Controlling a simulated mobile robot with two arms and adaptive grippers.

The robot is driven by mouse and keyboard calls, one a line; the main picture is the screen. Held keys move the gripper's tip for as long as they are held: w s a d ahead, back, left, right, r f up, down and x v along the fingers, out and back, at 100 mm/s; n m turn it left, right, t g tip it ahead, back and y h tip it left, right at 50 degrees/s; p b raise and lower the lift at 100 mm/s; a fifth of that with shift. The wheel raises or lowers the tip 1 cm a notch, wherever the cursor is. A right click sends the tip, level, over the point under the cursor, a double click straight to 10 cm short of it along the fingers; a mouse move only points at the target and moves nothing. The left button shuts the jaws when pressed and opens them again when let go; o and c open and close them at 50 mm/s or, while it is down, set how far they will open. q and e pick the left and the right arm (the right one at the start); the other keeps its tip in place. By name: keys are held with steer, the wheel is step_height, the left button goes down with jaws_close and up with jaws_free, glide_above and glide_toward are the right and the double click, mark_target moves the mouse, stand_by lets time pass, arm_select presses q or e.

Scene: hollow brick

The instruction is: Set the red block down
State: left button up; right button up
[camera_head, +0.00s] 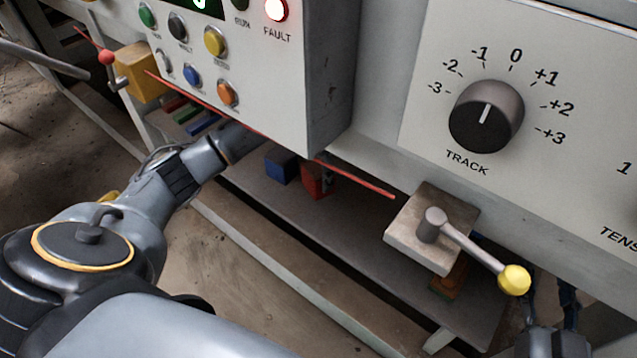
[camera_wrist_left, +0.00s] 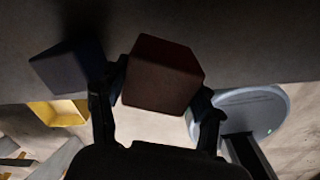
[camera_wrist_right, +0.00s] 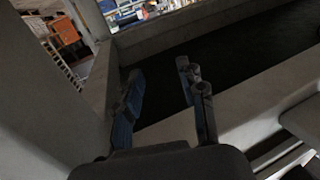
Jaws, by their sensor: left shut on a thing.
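The red block (camera_head: 316,181) is at the shelf under the control box, right of a blue block (camera_head: 281,166). In the left wrist view, the red block (camera_wrist_left: 160,72) sits between the fingers of my left gripper (camera_wrist_left: 158,88), which is shut on it. The blue block (camera_wrist_left: 68,70) is close beside the left finger there. In the head view, the control box hides most of my left gripper. I cannot tell whether the red block touches the shelf (camera_head: 370,262). My right gripper (camera_wrist_right: 163,92) is open and empty; its fingers also show at the head view's lower right (camera_head: 549,300).
The control box (camera_head: 330,75) overhangs the shelf. A lever with a yellow knob (camera_head: 514,280) sticks out on the right, above an orange block (camera_head: 448,281). A thin red rod (camera_head: 355,178) crosses above the shelf. The shelf's middle looks clear.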

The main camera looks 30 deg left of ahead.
arm_select(q)
step_height(320, 180, down, 4)
steer(key=shift+r+b, duration=0.1)
steer(key=shift+b, duration=0.5)
arm_select(e)
steer(key=shift+s+a+r+t+y, duration=0.15)
steer(key=shift+r+t+y, duration=0.15)
steer(key=shift+r+t, duration=0.85)
steer(key=shift+s+a+r+t+y, duration=0.15)
steer(key=shift+r+t+y, duration=0.3)
steer(key=shift+r, duration=1.15)
arm_select(q)
steer(key=shift+f, duration=0.2)
steer(key=o, duration=1.3)
steer(key=shift+f, duration=0.1)
arm_select(e)
steer(key=shift+s+r+t, duration=0.1)
steer(key=shift+r+t, duration=0.2)
